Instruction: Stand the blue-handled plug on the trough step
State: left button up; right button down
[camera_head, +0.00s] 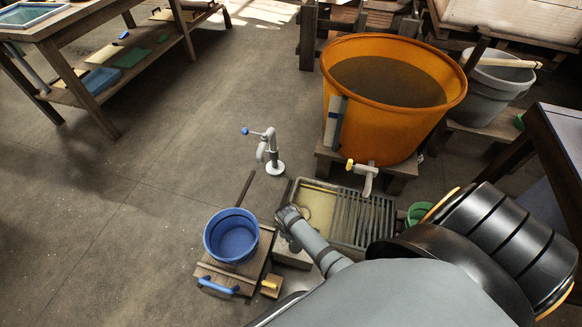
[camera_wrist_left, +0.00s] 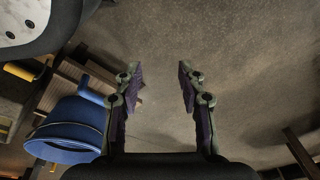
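I cannot clearly make out a blue-handled plug. A curved blue handle (camera_head: 218,287) lies at the front of the low wooden stand, by the blue bucket (camera_head: 231,235); it may be the bucket's own. The trough (camera_head: 322,201) has a slatted right half and pale contents at left. Its step is not clearly visible, partly behind my grey arm. My left gripper (camera_wrist_left: 158,84) is open and empty above bare floor, with the bucket (camera_wrist_left: 66,128) to its left in the wrist view.
A yellow-handled wooden block (camera_head: 270,286) lies beside the stand. A standpipe (camera_head: 270,150) with a blue knob rises behind. The orange vat (camera_head: 385,115) with a yellow-handled tap stands behind the trough. A green bucket (camera_head: 418,214) is at its right.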

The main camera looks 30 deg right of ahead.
jog(key=shift+w+d+f+b, duration=0.2)
jog(key=shift+w+f+b, duration=0.1)
jog(key=shift+f+b, duration=0.25)
jog(key=shift+w+d+f+b, duration=0.25)
jog(key=shift+f+b, duration=0.2)
jog(key=shift+b, duration=0.2)
pick_arm(q)
jog(key=w+d+r+h+b, duration=0.1)
jog(key=w+d+r+b, duration=0.1)
jog(key=r, duration=0.6)
jog(key=w+d+r+b, duration=0.1)
jog(key=d+r, duration=0.1)
jog(key=r, duration=0.7)
jog(key=shift+t+h, duration=0.4)
jog(key=shift+t, duration=0.5)
jog(key=f+b, duration=0.1)
jog(key=d+f+b, duration=0.1)
jog(key=w+d+f+b, duration=0.1)
jog(key=f, duration=0.1)
pick_arm(e)
jog(key=f, duration=0.1)
jog(key=w+f, duration=0.1)
jog(key=f, duration=0.2)
jog(key=shift+w+d+f, duration=0.2)
jog(key=shift+d+f, duration=0.05)
jog(key=shift+d, duration=0.15)
pick_arm(q)
jog(key=shift+f, duration=0.1)
